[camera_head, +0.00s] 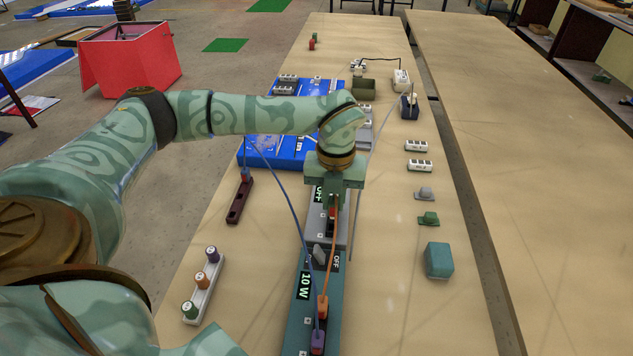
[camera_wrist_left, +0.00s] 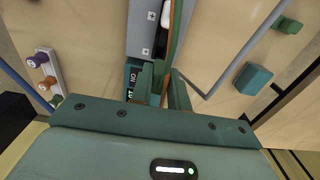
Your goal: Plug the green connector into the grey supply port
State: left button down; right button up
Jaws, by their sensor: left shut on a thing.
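My left gripper (camera_head: 333,200) points down over the grey supply box marked OFF (camera_head: 347,225), its jaws closed on a connector. That connector blends with my green fingers and is mostly hidden. An orange cable (camera_head: 331,255) runs from the jaw area to an orange plug (camera_head: 323,306) on the teal box marked 10 W (camera_head: 299,318). In the left wrist view the jaws (camera_wrist_left: 165,85) are over the junction of the grey box (camera_wrist_left: 140,38) and teal box. The grey port is hidden, and I cannot tell whether the connector touches it. My right gripper is out of view.
A purple cable (camera_head: 293,215) runs to a purple plug (camera_head: 317,342). Left are a maroon strip (camera_head: 239,200) and a white rack (camera_head: 202,287) with coloured knobs. Right are a teal block (camera_head: 438,260) and a small green piece (camera_head: 428,218). A blue board (camera_head: 262,150) lies behind.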

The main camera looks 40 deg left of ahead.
aim_at(332, 215)
pick_arm(q)
jog(key=shift+a, duration=0.15)
jog(key=shift+d, duration=0.2)
jog(key=shift+w+a+r+p, duration=0.1)
jog(key=shift+a+r+p, duration=0.05)
jog(key=shift+p, duration=0.2)
jog(key=shift+f+b, duration=0.65)
jog(key=shift+f, duration=0.9)
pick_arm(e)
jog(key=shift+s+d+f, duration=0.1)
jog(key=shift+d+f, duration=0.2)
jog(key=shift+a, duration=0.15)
pick_arm(q)
jog(key=shift+r+p, duration=0.1)
jog(key=shift+p, duration=0.3)
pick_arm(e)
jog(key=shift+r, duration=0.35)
pick_arm(q)
jog(key=shift+f, duration=0.25)
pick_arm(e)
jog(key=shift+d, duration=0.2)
pick_arm(q)
jog(key=shift+f+b, duration=0.35)
jog(key=shift+f, duration=0.8)
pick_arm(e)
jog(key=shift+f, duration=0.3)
